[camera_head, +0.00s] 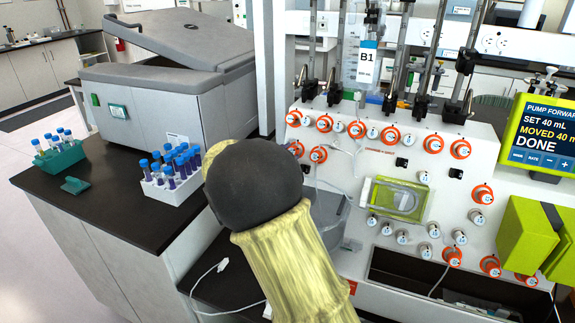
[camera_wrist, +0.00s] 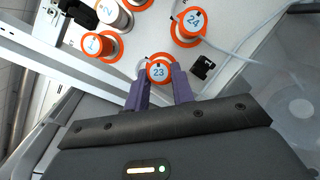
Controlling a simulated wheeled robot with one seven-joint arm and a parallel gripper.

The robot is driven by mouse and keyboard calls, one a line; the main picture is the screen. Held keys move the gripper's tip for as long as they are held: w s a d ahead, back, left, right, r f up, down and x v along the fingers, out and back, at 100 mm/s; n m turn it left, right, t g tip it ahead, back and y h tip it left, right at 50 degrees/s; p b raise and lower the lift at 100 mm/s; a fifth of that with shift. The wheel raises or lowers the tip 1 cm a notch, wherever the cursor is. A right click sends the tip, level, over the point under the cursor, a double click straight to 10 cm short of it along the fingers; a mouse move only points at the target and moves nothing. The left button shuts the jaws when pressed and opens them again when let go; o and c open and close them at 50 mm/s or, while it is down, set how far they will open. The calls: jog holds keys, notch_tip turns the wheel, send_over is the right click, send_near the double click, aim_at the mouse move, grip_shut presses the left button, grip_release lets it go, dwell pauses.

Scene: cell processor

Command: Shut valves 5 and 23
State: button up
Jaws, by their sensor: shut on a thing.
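In the head view, my dark rounded wrist and yellow arm cover most of the gripper and the area around valve 23. The top row of valves on the white panel (camera_head: 385,168) shows in the head view, but the numbers are too small there to pick out valve 5 with certainty.
Valve 24 (camera_wrist: 190,20) and valve 1 (camera_wrist: 95,44) sit close to valve 23. A clear tube runs past valve 24. A bag marked B1 (camera_head: 367,62) hangs above the panel. A rack of blue-capped tubes (camera_head: 172,185) stands on the black bench left of my arm.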

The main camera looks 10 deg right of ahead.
jog(key=m+g+b, duration=0.1)
jog(key=m, duration=0.1)
jog(key=m+b, duration=0.1)
jog(key=m, duration=0.1)
jog(key=shift+w+a+g, duration=0.1)
jog(key=shift+w+g, duration=0.05)
jog(key=shift+g, duration=0.25)
jog(key=shift+r+m+g+y+b, duration=0.15)
jog(key=shift+m+g+b, duration=0.2)
jog(key=shift+m, duration=0.65)
jog(key=shift+r+m+g+y+b, duration=0.15)
jog(key=shift+m+g+b, duration=0.2)
jog(key=shift+m, duration=0.65)
jog(key=shift+f, duration=0.1)
jog(key=o, duration=1)
jog(key=v, duration=1.7)
jog(key=shift+a, duration=0.2)
